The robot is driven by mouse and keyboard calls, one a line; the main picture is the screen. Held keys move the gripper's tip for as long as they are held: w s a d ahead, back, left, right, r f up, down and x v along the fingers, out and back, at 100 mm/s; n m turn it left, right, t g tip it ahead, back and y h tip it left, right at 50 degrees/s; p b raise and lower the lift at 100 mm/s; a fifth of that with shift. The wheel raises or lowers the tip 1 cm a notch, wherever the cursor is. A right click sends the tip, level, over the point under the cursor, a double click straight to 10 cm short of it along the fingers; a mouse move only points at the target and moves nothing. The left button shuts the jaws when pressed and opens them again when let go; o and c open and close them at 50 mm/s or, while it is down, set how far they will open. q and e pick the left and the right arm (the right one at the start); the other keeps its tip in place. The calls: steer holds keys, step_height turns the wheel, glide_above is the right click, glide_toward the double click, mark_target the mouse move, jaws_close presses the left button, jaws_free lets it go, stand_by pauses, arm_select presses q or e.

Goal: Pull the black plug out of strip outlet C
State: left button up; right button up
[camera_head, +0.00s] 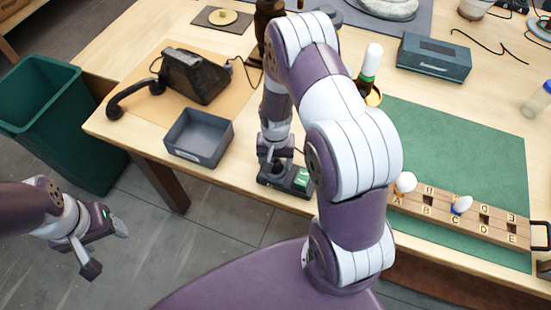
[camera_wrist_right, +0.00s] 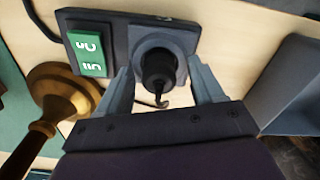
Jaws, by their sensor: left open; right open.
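The wooden outlet strip (camera_head: 470,225) lies at the right with letters A to E. A white plug with a blue part (camera_head: 461,204) sits at outlet C, and a white one (camera_head: 405,183) near A; I see no black plug there. A black plug (camera_wrist_right: 158,70) stands in the round grey socket of a dark box (camera_wrist_right: 120,32) with a green panel. My right gripper (camera_wrist_right: 160,88) is open, its fingers on either side of this plug, apparently not gripping it. In the head view it is over the box (camera_head: 270,180). My left gripper (camera_head: 104,250) is open and empty, off the table.
A grey tray (camera_head: 198,138) and an old black telephone (camera_head: 195,75) stand on the left of the table. A green bin (camera_head: 60,120) is on the floor. The green mat (camera_head: 460,150) is mostly clear. My right arm hides the table's middle.

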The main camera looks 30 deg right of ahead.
mark_target(276, 160)
steer(key=c, duration=1.1)
steer(key=shift+r+p, duration=2.15)
steer(key=shift+r, duration=0.3)
steer(key=shift+f, duration=0.1)
